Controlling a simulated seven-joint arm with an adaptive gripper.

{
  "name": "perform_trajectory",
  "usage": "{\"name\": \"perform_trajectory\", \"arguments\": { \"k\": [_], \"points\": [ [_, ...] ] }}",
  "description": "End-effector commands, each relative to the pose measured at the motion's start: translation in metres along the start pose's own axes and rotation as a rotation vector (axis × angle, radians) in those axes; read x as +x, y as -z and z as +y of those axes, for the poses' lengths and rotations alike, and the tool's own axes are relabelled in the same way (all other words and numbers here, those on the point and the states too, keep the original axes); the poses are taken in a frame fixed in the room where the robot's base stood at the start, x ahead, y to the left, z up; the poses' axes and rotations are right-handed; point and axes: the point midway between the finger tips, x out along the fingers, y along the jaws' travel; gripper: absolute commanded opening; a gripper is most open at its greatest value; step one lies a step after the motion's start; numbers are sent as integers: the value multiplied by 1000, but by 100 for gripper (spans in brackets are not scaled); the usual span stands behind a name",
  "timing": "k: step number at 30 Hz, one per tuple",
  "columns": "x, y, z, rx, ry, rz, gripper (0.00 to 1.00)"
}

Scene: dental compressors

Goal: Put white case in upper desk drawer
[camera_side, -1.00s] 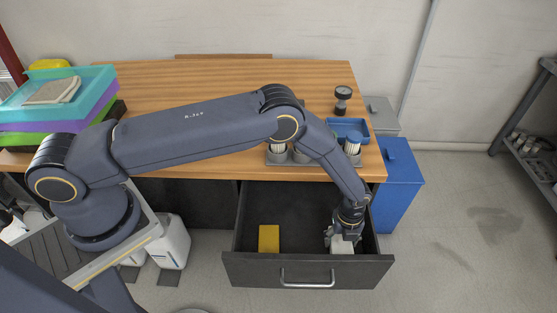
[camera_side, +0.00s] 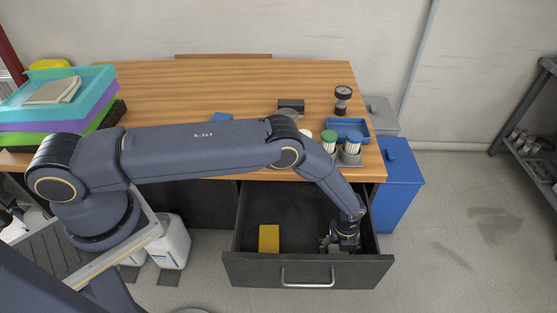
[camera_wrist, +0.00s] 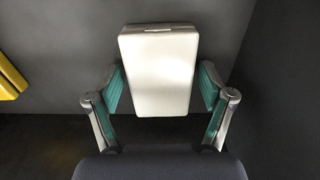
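The white case (camera_wrist: 158,70) lies inside the open upper desk drawer (camera_side: 285,205), near its front right corner. In the side view the case is mostly hidden below my gripper (camera_side: 339,245). In the wrist view my gripper (camera_wrist: 160,98) has its two teal-padded fingers spread on either side of the case. A narrow gap shows between each pad and the case, so the gripper is open around it and not holding it.
A yellow box (camera_side: 269,238) lies in the drawer to the left. Jars and a blue tray (camera_side: 348,128) stand on the desk's right end above the drawer. A blue cabinet (camera_side: 398,185) stands to the right. The drawer's middle is clear.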

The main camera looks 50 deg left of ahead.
Motion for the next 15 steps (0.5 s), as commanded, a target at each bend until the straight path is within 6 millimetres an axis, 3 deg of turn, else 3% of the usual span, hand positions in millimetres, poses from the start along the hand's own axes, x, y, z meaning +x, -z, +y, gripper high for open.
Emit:
{"name": "perform_trajectory", "arguments": {
  "k": [10,15],
  "points": [
    [-1,0,0,0,1,0,89],
    [-18,-1,-2,-1,3,0,89]
  ]
}}
